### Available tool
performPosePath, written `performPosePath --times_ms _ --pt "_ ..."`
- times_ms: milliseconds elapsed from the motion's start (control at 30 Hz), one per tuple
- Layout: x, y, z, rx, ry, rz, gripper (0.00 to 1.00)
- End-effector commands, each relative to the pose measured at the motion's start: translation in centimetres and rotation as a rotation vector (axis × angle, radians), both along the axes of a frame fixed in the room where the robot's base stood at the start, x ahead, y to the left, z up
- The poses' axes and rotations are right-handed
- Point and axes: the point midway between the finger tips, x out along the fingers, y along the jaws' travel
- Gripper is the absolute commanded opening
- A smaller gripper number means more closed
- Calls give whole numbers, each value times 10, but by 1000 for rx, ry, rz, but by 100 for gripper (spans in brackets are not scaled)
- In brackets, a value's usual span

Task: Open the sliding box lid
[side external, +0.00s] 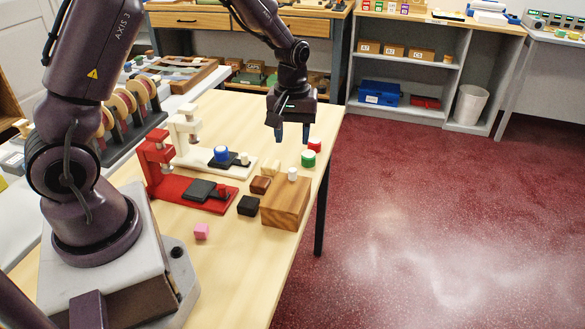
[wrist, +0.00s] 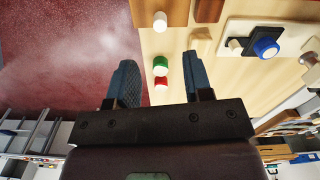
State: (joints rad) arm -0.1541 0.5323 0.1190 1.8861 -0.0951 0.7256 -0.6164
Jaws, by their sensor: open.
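The wooden box (side external: 285,208) stands near the right edge of the table, with a small white knob (side external: 292,174) on its top at the far end. In the wrist view part of the box (wrist: 177,11) shows at the top edge, with the white knob (wrist: 160,20) below it. The lid's seam is too small to make out, so I cannot tell whether it has slid. My gripper (side external: 292,136) is open and empty, pointing down above the table beyond the box. It is apart from the knob. Its two fingers also show in the wrist view (wrist: 162,66).
A green cylinder (side external: 308,158) and a red one (side external: 314,144) stand beyond the box near the table edge. A black block (side external: 248,206), a brown block (side external: 260,185), a red stand (side external: 190,194) and a white stand (side external: 196,158) are left of it.

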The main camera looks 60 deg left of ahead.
Motion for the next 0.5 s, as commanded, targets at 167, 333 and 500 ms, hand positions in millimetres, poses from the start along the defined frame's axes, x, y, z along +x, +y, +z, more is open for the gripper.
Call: performPosePath --times_ms 167,333,500 --pt "-1 0 -41 -2 6 0 46" --pt "-1 0 -71 -1 3 -2 46" --pt "0 0 -89 -1 2 -2 46"
